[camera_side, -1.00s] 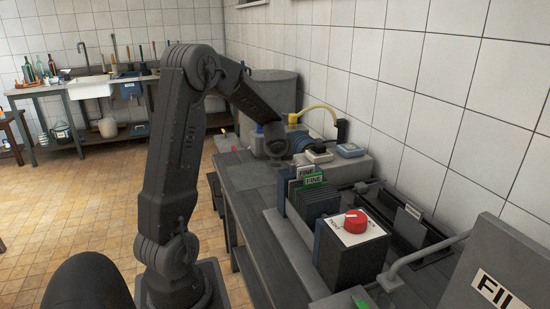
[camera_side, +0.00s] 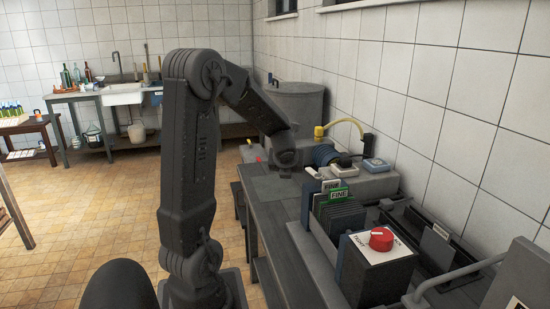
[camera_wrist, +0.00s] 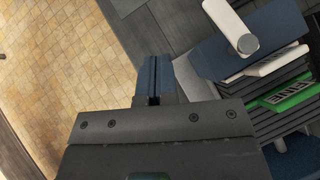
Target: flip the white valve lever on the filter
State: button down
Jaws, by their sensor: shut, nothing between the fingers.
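The white valve lever (camera_wrist: 228,22) lies across the blue end plate (camera_wrist: 262,38) of the filter in the wrist view, upper right, with a grey round pivot at its lower end. The filter's dark plates (camera_side: 340,217) stand in a row in the side view. My gripper (camera_wrist: 153,82) is shut and empty, its blue fingertips left of and below the lever in the wrist picture, apart from it. In the side view, my gripper is small and dark, beyond the filter's far end, and its fingers cannot be made out.
A box with a red knob (camera_side: 381,239) stands at the filter's near end. Green and white FINE cards (camera_side: 339,194) rise above the plates. A pump with a yellow hose (camera_side: 342,124) and a grey tank (camera_side: 296,108) are behind. Bare bench (camera_wrist: 128,24) shows beside the filter.

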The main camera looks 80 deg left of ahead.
jog(key=s+r, duration=0.5)
jog(key=shift+d, duration=0.4)
